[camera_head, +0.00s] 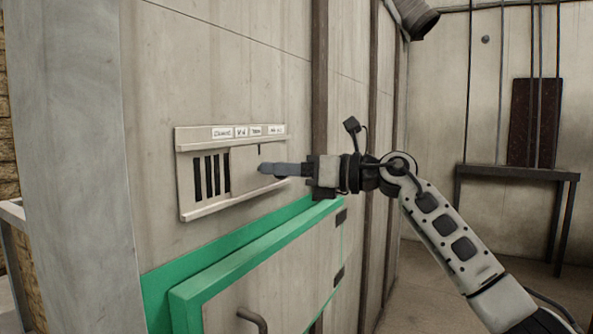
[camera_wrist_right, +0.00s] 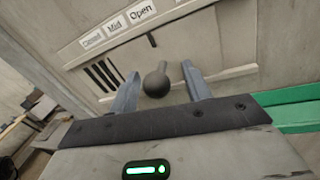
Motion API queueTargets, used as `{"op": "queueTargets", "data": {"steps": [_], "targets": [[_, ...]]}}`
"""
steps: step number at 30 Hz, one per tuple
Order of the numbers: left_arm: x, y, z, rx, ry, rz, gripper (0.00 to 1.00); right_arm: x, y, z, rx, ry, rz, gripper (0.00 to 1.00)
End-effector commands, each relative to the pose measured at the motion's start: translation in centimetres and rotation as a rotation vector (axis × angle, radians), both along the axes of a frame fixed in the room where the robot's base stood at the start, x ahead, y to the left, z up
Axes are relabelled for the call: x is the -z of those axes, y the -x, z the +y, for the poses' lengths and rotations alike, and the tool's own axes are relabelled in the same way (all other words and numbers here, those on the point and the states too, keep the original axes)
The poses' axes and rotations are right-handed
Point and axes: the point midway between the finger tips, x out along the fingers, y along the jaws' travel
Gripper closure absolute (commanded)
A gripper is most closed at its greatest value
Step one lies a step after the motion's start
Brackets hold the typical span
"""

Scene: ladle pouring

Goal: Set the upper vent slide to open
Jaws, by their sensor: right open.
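The upper vent (camera_head: 232,205) is a pale frame on the wall with a row of labels along its top. Its slide plate (camera_head: 243,170) covers the middle, and several dark slots (camera_head: 211,176) show open to its left. In the right wrist view the labels read Closed, Mid and Open (camera_wrist_right: 141,12). The slide's dark round knob (camera_wrist_right: 156,86) stands between the two fingers of my right gripper (camera_wrist_right: 160,92), which is open around it; I cannot tell whether either finger touches it. In the head view the right gripper (camera_head: 284,169) reaches the vent from the right and hides the knob.
A green-framed door (camera_head: 240,262) with a dark handle (camera_head: 252,319) is just below the vent. A dark table (camera_head: 517,174) stands against the far wall, with open floor in front.

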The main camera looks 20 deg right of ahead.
Motion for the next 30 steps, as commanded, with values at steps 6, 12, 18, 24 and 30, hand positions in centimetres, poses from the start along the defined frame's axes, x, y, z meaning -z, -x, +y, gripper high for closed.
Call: {"op": "queueTargets", "data": {"steps": [6, 12, 18, 24, 30], "targets": [[0.7, 0.0, -0.1, -0.002, 0.006, 0.001, 0.64, 0.3, 1.5, -2.3, 0.004, 0.002, 0.000, 0.52], [1.3, 0.1, -0.2, -0.004, 0.024, 0.001, 0.64, 0.4, 4.1, -6.4, 0.007, 0.002, 0.000, 0.52], [1.4, 0.4, -0.3, -0.006, 0.031, -0.006, 0.64, 0.4, 6.7, -10.2, 0.006, 0.002, 0.003, 0.52], [1.6, 0.3, -0.3, -0.005, 0.028, -0.012, 0.64, 0.2, 8.3, -12.6, 0.006, 0.002, 0.001, 0.52], [1.2, 0.2, -0.3, -0.004, 0.030, -0.023, 0.64, 0.0, 8.9, -13.3, 0.003, 0.000, 0.000, 0.52]]}}
